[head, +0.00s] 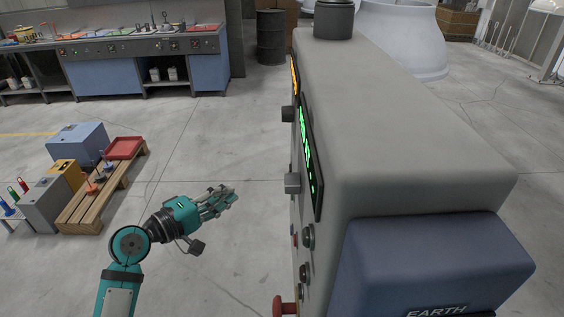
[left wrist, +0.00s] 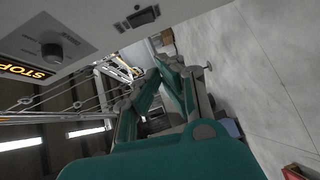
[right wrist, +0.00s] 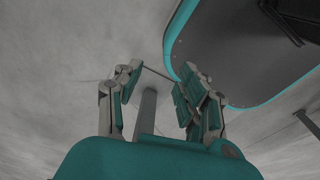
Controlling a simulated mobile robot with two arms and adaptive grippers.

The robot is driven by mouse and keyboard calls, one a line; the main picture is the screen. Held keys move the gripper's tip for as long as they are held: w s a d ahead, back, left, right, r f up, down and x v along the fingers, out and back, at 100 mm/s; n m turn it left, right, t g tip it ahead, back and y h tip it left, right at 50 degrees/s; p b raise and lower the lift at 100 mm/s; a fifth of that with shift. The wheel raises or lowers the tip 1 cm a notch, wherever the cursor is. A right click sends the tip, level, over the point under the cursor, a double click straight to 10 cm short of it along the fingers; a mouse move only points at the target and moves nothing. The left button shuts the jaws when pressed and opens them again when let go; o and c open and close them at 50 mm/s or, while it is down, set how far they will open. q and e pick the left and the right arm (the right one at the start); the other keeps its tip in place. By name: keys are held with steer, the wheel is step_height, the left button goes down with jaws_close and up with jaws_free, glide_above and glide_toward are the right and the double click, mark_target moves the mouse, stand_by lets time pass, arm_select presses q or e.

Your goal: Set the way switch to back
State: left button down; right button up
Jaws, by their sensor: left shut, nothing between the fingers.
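A grey machine (head: 420,110) stands at the right of the head view, its control face turned left and seen edge-on. On that face are a dark knob (head: 288,114), a grey block-like control (head: 292,183) and round knobs (head: 308,237). The left wrist view shows a rotary knob (left wrist: 60,52) and a small dark switch (left wrist: 143,16); I cannot read which is the way switch or its setting. My left gripper (head: 230,194) is shut and empty, left of the face and apart from it. My right gripper (right wrist: 163,72) is open and empty, away from the controls.
A red button (head: 284,306) sticks out low on the face. A lit display (left wrist: 25,71) reads STOP. A wooden pallet (head: 95,200) with boxes and a red tray (head: 124,148) lies on the left. A workbench (head: 130,50) stands behind. Floor between pallet and machine is clear.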

arm_select(q)
steer(key=w+d+p, duration=0.5)
steer(key=w+d, duration=0.1)
steer(key=d, duration=0.5)
steer(key=shift+w+f, duration=0.3)
steer(key=shift+f, duration=0.05)
arm_select(e)
steer(key=shift+s+r, duration=0.2)
steer(key=shift+r, duration=0.6)
steer(key=shift+s+r, duration=0.25)
steer(key=shift+r, duration=0.6)
steer(key=shift+s+r, duration=0.2)
steer(key=shift+r, duration=0.6)
